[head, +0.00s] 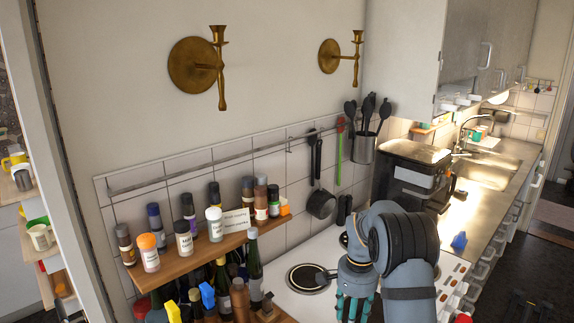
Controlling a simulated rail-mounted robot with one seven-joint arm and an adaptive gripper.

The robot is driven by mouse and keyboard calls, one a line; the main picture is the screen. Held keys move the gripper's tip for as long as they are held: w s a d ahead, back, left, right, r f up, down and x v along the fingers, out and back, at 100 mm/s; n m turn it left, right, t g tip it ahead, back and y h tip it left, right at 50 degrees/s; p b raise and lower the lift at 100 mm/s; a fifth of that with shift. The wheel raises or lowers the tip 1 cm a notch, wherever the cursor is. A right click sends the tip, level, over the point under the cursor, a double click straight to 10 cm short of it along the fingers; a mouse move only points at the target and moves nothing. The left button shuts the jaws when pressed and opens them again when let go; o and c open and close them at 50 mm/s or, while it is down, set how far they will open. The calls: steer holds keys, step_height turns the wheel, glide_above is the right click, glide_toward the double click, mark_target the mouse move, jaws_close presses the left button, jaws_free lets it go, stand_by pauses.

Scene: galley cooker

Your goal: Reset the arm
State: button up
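My arm reaches in from the lower right of the head view, bent over the white cooker top (300,308). My gripper (354,306), with teal finger parts, points down in front of the cooker. Its fingertips run toward the bottom edge of the picture, so I cannot tell whether they are apart or closed. I see nothing held in it. A dark round hotplate (307,278) lies just left of the gripper. My arm hides part of the cooker behind it.
A wooden spice shelf (190,262) with several jars and bottles stands at the left. A pan (320,203) hangs on the tiled wall. A black coffee machine (412,172) stands behind my arm. The steel counter (475,205) with a sink runs to the right.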

steer(key=r, duration=0.2)
steer(key=r+b, duration=0.1)
steer(key=r, duration=0.1)
steer(key=shift+w+d, duration=0.2)
steer(key=shift+w, duration=0.2)
steer(key=w+d+r+p, duration=0.6)
steer(key=w+r+p, duration=0.1)
steer(key=w+p, duration=0.15)
steer(key=s+n+b, duration=0.8)
steer(key=s, duration=1.5)
steer(key=shift+s+d+f+b, duration=0.25)
steer(key=shift+d+b, duration=0.05)
steer(key=shift+b, duration=0.1)
steer(key=shift+f, duration=0.1)
